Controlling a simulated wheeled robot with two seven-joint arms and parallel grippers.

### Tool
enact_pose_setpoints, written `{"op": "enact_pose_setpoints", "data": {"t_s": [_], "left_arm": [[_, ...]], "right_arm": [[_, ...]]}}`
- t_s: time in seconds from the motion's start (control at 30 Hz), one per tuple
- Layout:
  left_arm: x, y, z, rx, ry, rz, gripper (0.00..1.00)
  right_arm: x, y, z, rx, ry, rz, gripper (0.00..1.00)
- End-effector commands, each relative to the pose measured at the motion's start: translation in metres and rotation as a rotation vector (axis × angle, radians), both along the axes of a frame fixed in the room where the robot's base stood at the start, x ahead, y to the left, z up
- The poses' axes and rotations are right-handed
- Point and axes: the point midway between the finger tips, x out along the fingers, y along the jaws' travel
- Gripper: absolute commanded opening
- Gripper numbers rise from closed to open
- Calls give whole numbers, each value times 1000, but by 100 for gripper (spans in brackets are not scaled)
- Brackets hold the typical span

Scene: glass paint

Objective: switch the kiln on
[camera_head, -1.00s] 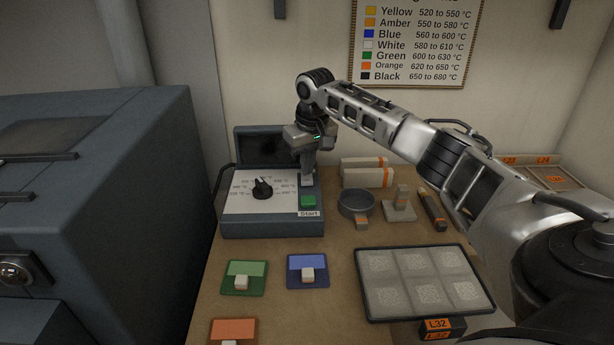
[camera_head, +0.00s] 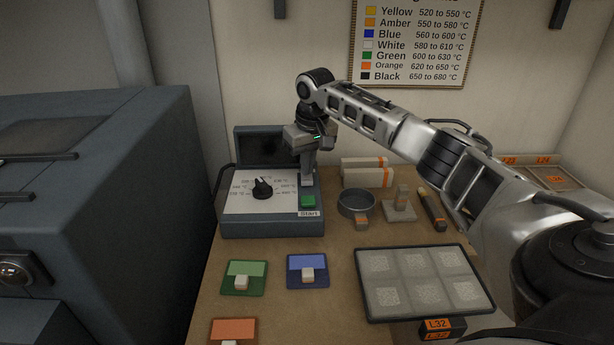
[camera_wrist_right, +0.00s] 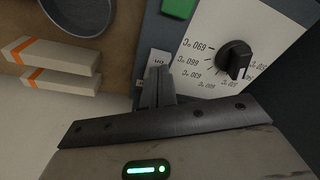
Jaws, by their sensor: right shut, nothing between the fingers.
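The control box (camera_head: 270,228) stands on the bench, with a black dial (camera_head: 262,188) ringed by temperature marks and a green Start button (camera_head: 308,202). A large blue-grey cabinet that looks like the kiln (camera_head: 120,190) stands at the left. My right gripper (camera_head: 307,178) is shut and empty, pointing down at the white switch area behind the green button. In the right wrist view its fingertips (camera_wrist_right: 157,82) are at a small pale switch (camera_wrist_right: 158,62); they cover part of it, so contact and its position cannot be told. My left gripper is out of view.
A round dish (camera_head: 356,204), stamp-like block (camera_head: 399,208) and brush (camera_head: 432,208) lie to the right. A tray of pale tiles (camera_head: 370,308) is in front. Green (camera_head: 243,279), blue (camera_head: 308,270) and orange (camera_head: 233,330) pads with white knobs lie nearer.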

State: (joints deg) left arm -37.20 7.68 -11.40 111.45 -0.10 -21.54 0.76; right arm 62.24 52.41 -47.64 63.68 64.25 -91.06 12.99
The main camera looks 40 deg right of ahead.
Motion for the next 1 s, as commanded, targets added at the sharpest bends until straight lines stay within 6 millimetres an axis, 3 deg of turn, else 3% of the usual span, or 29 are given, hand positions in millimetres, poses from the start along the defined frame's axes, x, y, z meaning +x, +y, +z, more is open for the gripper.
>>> {"op": "enact_pose_setpoints", "data": {"t_s": [1.0], "left_arm": [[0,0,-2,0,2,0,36]], "right_arm": [[0,0,-12,0,0,0,0]]}}
